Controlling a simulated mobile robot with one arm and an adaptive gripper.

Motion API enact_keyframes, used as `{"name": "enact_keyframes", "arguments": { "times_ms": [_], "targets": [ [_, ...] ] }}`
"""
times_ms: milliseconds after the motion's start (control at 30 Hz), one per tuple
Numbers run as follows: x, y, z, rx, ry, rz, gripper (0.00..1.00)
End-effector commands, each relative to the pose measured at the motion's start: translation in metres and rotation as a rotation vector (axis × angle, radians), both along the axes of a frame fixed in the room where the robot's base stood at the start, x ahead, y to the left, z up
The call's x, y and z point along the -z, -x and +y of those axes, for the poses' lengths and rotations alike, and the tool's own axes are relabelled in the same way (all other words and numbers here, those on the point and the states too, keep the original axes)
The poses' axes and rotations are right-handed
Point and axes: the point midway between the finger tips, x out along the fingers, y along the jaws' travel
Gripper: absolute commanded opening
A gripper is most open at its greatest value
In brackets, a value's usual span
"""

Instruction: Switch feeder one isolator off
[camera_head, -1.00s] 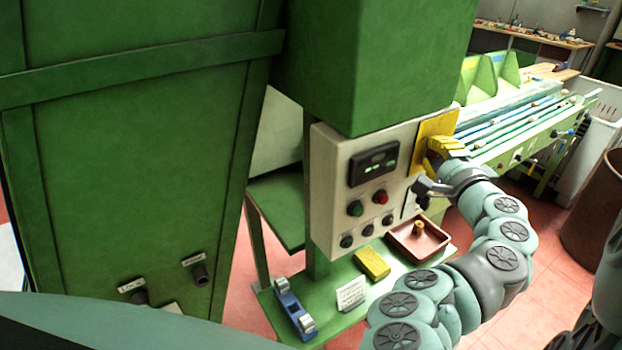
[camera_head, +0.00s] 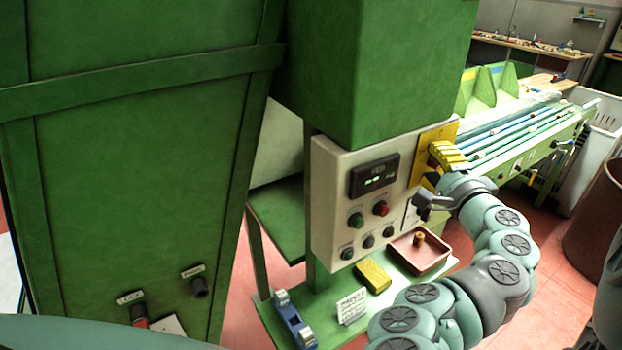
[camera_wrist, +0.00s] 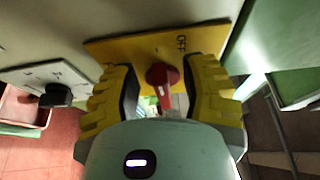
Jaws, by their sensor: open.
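The isolator is a red rotary handle (camera_wrist: 163,78) on a yellow plate (camera_wrist: 150,45), seen in the wrist view. The word OFF is printed on the plate at the handle's upper right. Another label at the plate's left is mostly hidden by a finger. My gripper (camera_wrist: 161,88) is open, its yellow ribbed fingers on either side of the handle, with gaps visible. In the head view my gripper (camera_head: 447,157) is at the yellow plate (camera_head: 421,165) on the right of the control panel, and its fingers largely cover the handle.
The white control panel (camera_head: 335,190) has a display (camera_head: 375,176), green and red buttons, and several black knobs. One black knob (camera_wrist: 56,95) is left of the plate. Below are a reddish tray (camera_head: 438,262), a yellow block (camera_head: 373,276) and a small sign (camera_head: 352,306).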

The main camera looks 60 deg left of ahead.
Motion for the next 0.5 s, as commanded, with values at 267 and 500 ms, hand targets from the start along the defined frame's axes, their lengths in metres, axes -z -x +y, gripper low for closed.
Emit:
{"name": "enact_keyframes", "arguments": {
  "times_ms": [267,500],
  "targets": [
    [0.001,0.012,-0.028,0.005,0.002,0.001,0.44],
    [0.001,0.029,-0.071,0.012,0.001,0.000,0.44]
  ]
}}
